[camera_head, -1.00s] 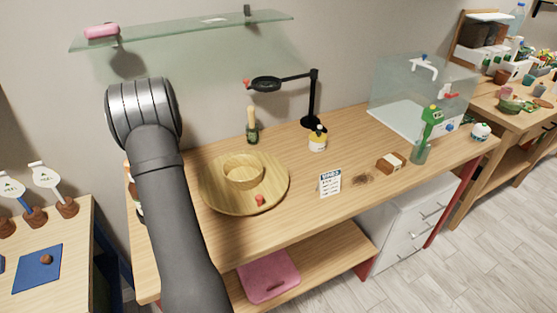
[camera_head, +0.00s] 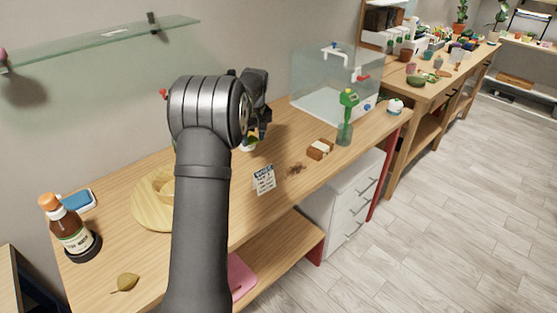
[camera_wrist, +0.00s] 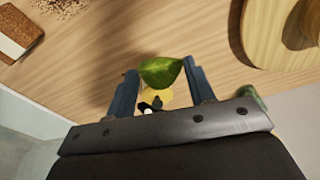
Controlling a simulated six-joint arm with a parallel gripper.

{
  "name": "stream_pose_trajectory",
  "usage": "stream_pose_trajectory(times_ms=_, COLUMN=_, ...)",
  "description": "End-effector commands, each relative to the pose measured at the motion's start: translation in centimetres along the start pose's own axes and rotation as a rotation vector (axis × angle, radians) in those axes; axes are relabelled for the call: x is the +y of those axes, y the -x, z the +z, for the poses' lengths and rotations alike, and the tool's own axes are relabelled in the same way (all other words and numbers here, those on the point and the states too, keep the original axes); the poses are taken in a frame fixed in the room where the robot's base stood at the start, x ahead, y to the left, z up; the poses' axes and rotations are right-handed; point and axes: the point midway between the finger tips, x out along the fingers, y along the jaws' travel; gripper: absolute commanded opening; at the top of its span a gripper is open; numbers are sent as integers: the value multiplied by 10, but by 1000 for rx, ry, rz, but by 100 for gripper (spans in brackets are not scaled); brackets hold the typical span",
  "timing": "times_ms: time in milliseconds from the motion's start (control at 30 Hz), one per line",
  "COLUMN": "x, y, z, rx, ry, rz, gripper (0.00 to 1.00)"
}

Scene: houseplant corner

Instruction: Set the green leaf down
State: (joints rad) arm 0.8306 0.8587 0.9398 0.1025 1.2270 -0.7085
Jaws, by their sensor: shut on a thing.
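The green leaf (camera_wrist: 162,72) is between the two fingertips of my gripper (camera_wrist: 161,78) in the wrist view, and the fingers are shut on it. It is held above the wooden workbench (camera_wrist: 178,33). In the head view my gripper (camera_head: 258,136) points down over the back middle of the bench, partly behind my arm, and the leaf cannot be made out there. A yellow bottle (camera_wrist: 153,97) shows below the leaf in the wrist view, partly covered by it.
A wooden plate (camera_head: 146,207) lies left of my arm, partly hidden. A brown bottle (camera_head: 70,232) and a yellow-brown leaf (camera_head: 125,283) are at the left end. The front right is mostly clear.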

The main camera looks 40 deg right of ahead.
Motion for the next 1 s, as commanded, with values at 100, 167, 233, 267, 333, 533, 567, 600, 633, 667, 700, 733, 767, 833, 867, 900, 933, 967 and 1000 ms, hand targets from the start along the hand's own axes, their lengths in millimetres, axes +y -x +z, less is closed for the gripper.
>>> stream_pose_trajectory(times_ms=100, x=51, y=11, z=42, rx=0, ry=-89, rz=13, gripper=28)
stream_pose_trajectory(times_ms=167, x=71, y=16, z=61, rx=0, ry=-126, rz=19, gripper=28)
stream_pose_trajectory(times_ms=233, x=90, y=20, z=80, rx=0, ry=-163, rz=25, gripper=28)
stream_pose_trajectory(times_ms=267, x=97, y=22, z=88, rx=1, ry=-176, rz=27, gripper=28)
stream_pose_trajectory(times_ms=333, x=110, y=26, z=102, rx=1, ry=-203, rz=31, gripper=28)
stream_pose_trajectory(times_ms=533, x=126, y=28, z=119, rx=0, ry=-237, rz=36, gripper=28)
stream_pose_trajectory(times_ms=567, x=126, y=26, z=118, rx=0, ry=-238, rz=36, gripper=28)
stream_pose_trajectory(times_ms=600, x=125, y=22, z=114, rx=0, ry=-238, rz=36, gripper=28)
stream_pose_trajectory(times_ms=633, x=123, y=18, z=109, rx=0, ry=-237, rz=35, gripper=28)
stream_pose_trajectory(times_ms=667, x=121, y=13, z=104, rx=-1, ry=-236, rz=34, gripper=28)
stream_pose_trajectory(times_ms=700, x=118, y=6, z=96, rx=-2, ry=-236, rz=34, gripper=28)
stream_pose_trajectory(times_ms=733, x=116, y=2, z=90, rx=-2, ry=-236, rz=34, gripper=28)
stream_pose_trajectory(times_ms=767, x=114, y=-4, z=84, rx=-2, ry=-235, rz=35, gripper=28)
stream_pose_trajectory(times_ms=833, x=110, y=-16, z=70, rx=-1, ry=-235, rz=35, gripper=28)
stream_pose_trajectory(times_ms=867, x=108, y=-21, z=64, rx=-1, ry=-235, rz=35, gripper=28)
stream_pose_trajectory(times_ms=900, x=105, y=-28, z=56, rx=-1, ry=-236, rz=35, gripper=28)
stream_pose_trajectory(times_ms=933, x=104, y=-32, z=51, rx=-1, ry=-236, rz=35, gripper=28)
stream_pose_trajectory(times_ms=967, x=102, y=-36, z=46, rx=0, ry=-236, rz=36, gripper=28)
stream_pose_trajectory(times_ms=1000, x=100, y=-42, z=40, rx=-1, ry=-236, rz=35, gripper=28)
